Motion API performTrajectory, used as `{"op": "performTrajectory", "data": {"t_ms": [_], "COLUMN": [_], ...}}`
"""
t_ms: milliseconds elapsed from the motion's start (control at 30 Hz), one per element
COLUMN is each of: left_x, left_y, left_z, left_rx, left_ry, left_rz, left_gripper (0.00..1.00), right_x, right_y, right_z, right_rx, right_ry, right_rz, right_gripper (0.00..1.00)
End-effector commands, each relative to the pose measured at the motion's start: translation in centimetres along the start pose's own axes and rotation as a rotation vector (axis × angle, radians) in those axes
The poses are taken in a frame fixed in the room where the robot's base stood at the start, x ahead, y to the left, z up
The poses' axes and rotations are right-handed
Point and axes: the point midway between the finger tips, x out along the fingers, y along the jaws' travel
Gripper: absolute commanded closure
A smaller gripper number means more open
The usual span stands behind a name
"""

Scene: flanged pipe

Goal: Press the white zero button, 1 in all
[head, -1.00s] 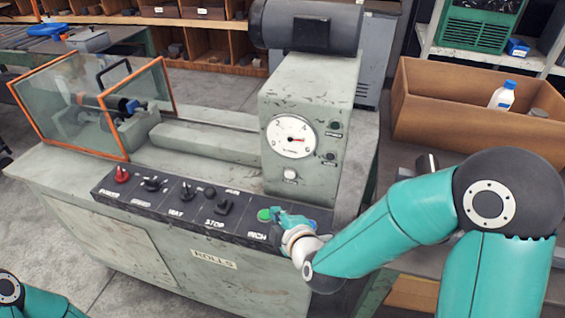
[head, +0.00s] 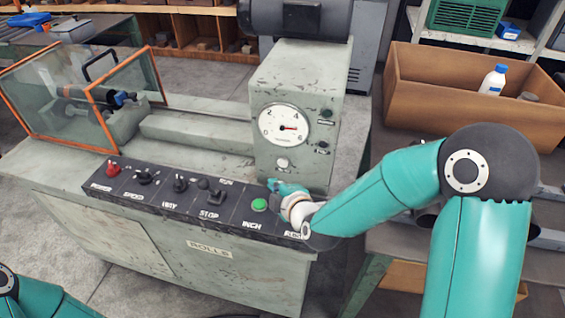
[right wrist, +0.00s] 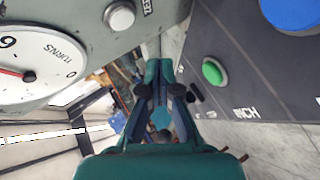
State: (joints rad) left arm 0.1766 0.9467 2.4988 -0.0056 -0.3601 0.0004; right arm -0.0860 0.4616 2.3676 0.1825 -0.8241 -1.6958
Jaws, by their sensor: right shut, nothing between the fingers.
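The white zero button (head: 282,164) is a small round knob below the round dial gauge (head: 284,125) on the front of the grey column. In the right wrist view the button (right wrist: 120,16) shows at the top, left of the fingers, beside the dial (right wrist: 40,62). My right gripper (head: 273,185) is shut and empty, just below the button and above the control panel, apart from the button as far as I can tell. Its closed fingers show in the right wrist view (right wrist: 158,72). My left gripper is out of view; only part of my left arm shows at lower left.
The sloped black panel (head: 160,192) carries a red knob (head: 113,168), several switches and a green button (head: 259,205). A blue button (right wrist: 290,10) shows in the right wrist view. A glass guard (head: 80,100) with orange edges stands at left. A brown box (head: 450,105) is at right.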

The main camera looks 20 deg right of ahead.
Motion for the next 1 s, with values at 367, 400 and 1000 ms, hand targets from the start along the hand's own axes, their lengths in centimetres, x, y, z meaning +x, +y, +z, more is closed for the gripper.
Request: {"op": "performTrajectory", "data": {"t_ms": [367, 400, 1000], "left_x": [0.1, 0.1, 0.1], "left_y": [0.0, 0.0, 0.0], "left_z": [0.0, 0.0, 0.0], "left_rx": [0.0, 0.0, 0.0], "left_ry": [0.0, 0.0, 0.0], "left_rz": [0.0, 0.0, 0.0], "left_gripper": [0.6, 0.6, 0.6], "right_x": [2.7, 2.8, 3.0], "right_y": [1.9, 2.0, 2.1], "right_z": [2.0, 2.1, 2.1], "right_rx": [0.0, -0.001, -0.002], "right_ry": [-0.001, -0.001, 0.001], "right_rz": [0.0, 0.0, -0.001], "right_gripper": [1.0, 1.0, 1.0]}}
